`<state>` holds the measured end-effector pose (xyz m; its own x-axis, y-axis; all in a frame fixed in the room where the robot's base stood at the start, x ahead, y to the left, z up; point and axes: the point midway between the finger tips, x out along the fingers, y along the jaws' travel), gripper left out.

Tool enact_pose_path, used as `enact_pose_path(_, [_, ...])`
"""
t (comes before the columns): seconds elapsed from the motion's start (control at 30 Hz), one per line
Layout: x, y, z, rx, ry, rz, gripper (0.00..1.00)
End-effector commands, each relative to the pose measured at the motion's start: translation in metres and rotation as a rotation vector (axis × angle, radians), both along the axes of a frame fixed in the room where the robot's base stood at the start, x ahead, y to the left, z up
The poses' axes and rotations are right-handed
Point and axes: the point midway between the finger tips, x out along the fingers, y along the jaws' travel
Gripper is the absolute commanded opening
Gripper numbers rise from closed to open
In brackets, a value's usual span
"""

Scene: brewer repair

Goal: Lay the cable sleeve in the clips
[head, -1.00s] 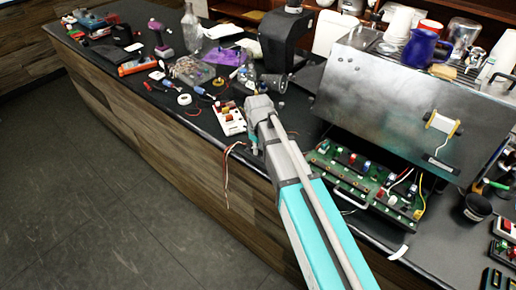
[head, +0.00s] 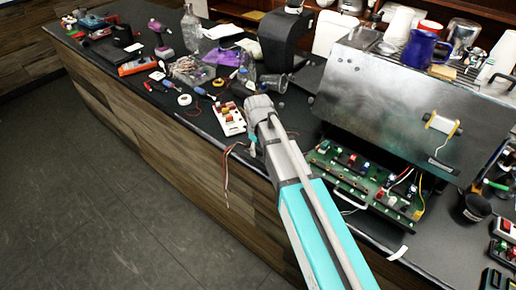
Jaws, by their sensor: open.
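A bundle of thin red, brown and white wires (head: 227,172) hangs over the front edge of the counter, just left of my arm's end. Its upper end runs toward my gripper (head: 252,148). I cannot tell whether this bundle is the cable sleeve, or whether the gripper touches it. My gripper is open, low over the counter's front edge, and mostly hidden behind my wrist. An open green circuit board (head: 368,185) with coloured parts and loose wires lies under the raised metal panel of the brewer (head: 400,100). No clips can be made out clearly.
A white board with red parts (head: 229,118) lies just left of my wrist. Tape (head: 184,100), screwdrivers and a clear bag (head: 193,70) lie farther left. A black machine (head: 285,40) stands behind. A blue jug (head: 420,48) stands on the brewer. The floor in front is clear.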

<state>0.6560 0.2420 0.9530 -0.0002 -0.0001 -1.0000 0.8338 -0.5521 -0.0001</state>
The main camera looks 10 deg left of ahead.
Motion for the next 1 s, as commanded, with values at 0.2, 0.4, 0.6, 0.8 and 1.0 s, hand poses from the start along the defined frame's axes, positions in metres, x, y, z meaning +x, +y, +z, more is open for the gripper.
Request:
enact_pose_path(0.2, [0.000, 0.000, 0.012, 0.000, 0.000, 0.000, 0.60])
enact_pose_path(0.4, [0.000, 0.000, 0.028, 0.000, 0.000, 0.000, 0.60])
enact_pose_path(0.6, [0.000, 0.000, 0.045, 0.000, 0.000, 0.000, 0.60])
enact_pose_path(0.8, [0.000, 0.000, 0.061, 0.000, 0.000, 0.000, 0.60])
enact_pose_path(1.0, [-0.004, -0.013, 0.074, 0.000, 0.000, -0.007, 0.60])
